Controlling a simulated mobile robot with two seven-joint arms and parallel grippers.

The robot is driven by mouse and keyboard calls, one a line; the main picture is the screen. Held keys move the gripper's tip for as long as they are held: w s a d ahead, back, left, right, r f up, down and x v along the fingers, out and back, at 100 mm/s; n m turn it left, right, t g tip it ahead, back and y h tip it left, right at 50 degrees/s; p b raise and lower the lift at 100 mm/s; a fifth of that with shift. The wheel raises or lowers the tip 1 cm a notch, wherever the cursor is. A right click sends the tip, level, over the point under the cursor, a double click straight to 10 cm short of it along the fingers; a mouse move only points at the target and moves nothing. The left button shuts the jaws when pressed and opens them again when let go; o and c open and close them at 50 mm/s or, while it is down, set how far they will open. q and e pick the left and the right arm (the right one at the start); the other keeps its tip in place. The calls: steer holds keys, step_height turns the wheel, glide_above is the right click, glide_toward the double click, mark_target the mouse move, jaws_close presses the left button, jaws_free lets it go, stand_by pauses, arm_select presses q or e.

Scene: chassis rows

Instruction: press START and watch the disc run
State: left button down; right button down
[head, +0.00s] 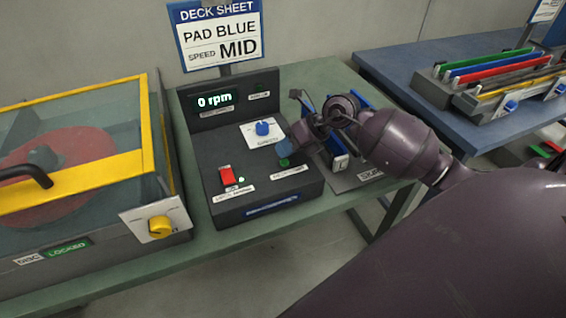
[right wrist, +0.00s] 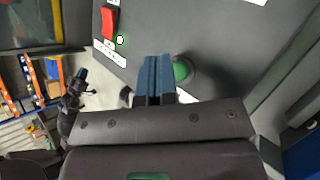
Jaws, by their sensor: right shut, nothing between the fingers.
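The dark control console (head: 213,150) stands on the green bench, its display (head: 214,101) reading 0 rpm. A red switch (head: 225,174) with a lit lamp, a blue speed knob (head: 263,128) and a green button (head: 284,162) are on it. My right gripper (head: 287,149) is shut and empty, its blue fingertips just over the green button. In the right wrist view the fingertips (right wrist: 156,73) are beside the green button (right wrist: 182,70); contact cannot be told. The reddish disc (head: 55,165) lies under the clear, yellow-framed cover (head: 148,125).
The deck sheet (head: 218,35) reads PAD BLUE, SPEED MID. A yellow knob (head: 160,227) is on the disc housing, whose tag (head: 67,249) reads LOCKED. A blue table (head: 410,55) holds coloured bars in a rack.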

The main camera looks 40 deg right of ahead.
arm_select(q)
steer(key=shift+s+a+f, duration=0.1)
steer(key=shift+s+f, duration=0.15)
stand_by(0.8)
arm_select(e)
steer(key=shift+f, duration=0.2)
stand_by(0.8)
arm_select(q)
steer(key=shift+f, duration=0.1)
arm_select(e)
steer(key=shift+f, duration=0.25)
